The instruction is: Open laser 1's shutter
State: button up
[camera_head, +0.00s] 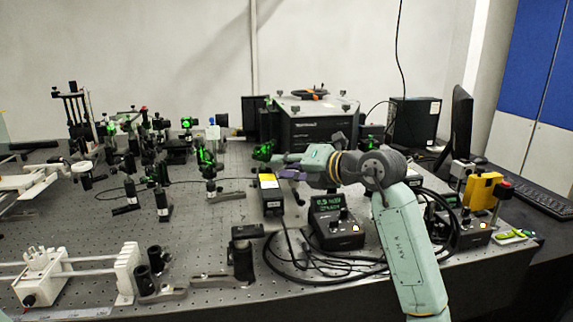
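A small black box with a yellow and white label (269,183), likely a laser head, stands on the bench near the centre. A yellow block (482,191) with dark and red fittings stands at the right. No readable label shows which is laser 1, and I cannot make out a shutter. My gripper (279,168) points left, just above and behind the labelled box's top in the picture. Whether it touches the box cannot be told. Its fingers are small and partly merge with the background, so their opening is unclear.
A control box with a lit green display (338,222) stands under my arm, with looped black cables (300,272) around it. A large black instrument (318,130) stands behind. Optic posts, some lit green, crowd the left. A post mount (242,255) stands front centre.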

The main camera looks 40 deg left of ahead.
jog(key=shift+c, duration=0.6)
grip_shut()
jog(key=shift+w+d+f+m+y+b, duration=0.1)
jog(key=shift+w+f+m+y+b, duration=0.05)
jog(key=shift+f+m+y+b, duration=0.3)
jog(key=shift+r+m+g, duration=0.1)
jog(key=shift+m+g, duration=0.15)
jog(key=shift+g, duration=0.05)
jog(key=shift+y, duration=0.25)
jog(key=shift+o, duration=0.6)
grip_release()
